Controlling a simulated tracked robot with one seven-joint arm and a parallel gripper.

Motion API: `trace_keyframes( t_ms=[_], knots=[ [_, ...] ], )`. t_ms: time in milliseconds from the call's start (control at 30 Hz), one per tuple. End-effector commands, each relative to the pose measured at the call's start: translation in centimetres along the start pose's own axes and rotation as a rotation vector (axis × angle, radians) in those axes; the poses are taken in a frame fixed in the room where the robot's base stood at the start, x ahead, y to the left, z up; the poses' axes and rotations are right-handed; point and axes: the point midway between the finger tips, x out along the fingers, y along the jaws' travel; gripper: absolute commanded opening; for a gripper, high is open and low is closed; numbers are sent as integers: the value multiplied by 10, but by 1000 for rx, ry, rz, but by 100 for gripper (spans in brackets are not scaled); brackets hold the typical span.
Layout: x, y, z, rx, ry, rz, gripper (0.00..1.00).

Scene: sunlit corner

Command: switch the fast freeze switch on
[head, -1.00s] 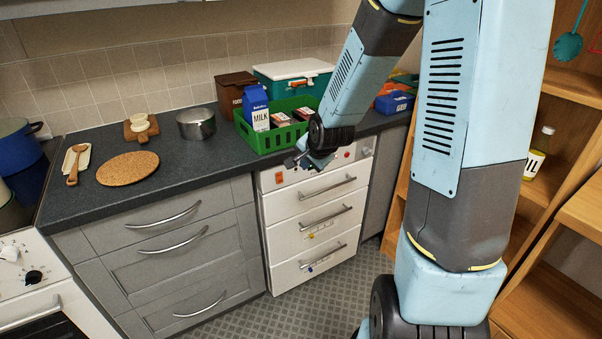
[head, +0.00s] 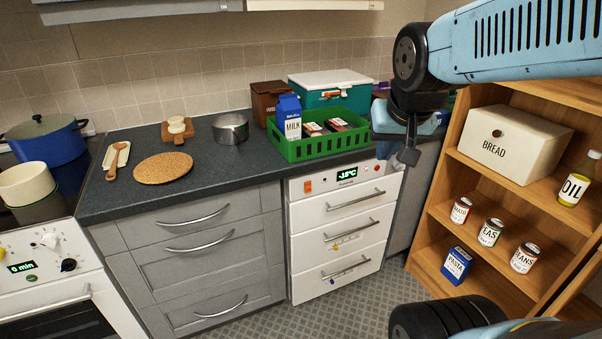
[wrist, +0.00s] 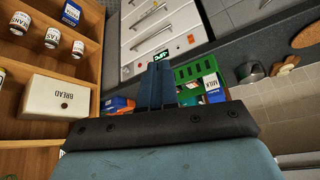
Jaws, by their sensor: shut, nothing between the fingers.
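The white freezer (head: 337,222) stands under the counter with three drawers. Its top panel carries a green-lit display (head: 347,174) reading -18°C, an orange-red switch (head: 308,186) at the left end, and small red controls (head: 363,170) at the right end. I cannot read which one is labelled fast freeze, nor the switch position. My gripper (head: 408,156) is shut and empty, to the right of the panel and apart from it. In the wrist view my shut fingers (wrist: 158,75) point towards the freezer, with the display (wrist: 158,56) just beyond their tips.
A green crate (head: 318,145) with a milk carton (head: 288,117) sits on the counter above the freezer. A wooden shelf (head: 480,185) with a bread box (head: 513,140) and several cans stands at the right. Floor (head: 372,278) before the freezer is clear.

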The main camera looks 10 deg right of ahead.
Motion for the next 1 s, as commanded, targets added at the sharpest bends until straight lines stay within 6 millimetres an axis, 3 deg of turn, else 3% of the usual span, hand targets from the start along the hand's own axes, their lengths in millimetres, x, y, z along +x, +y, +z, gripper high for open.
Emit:
trace_keyframes(
  t_ms=[100,300,1000],
  knots=[
    [-23,5,18,-65,-9,-16,0],
    [-41,12,35,-128,-25,-33,0],
    [-43,12,38,-139,-29,-36,0]
  ],
)
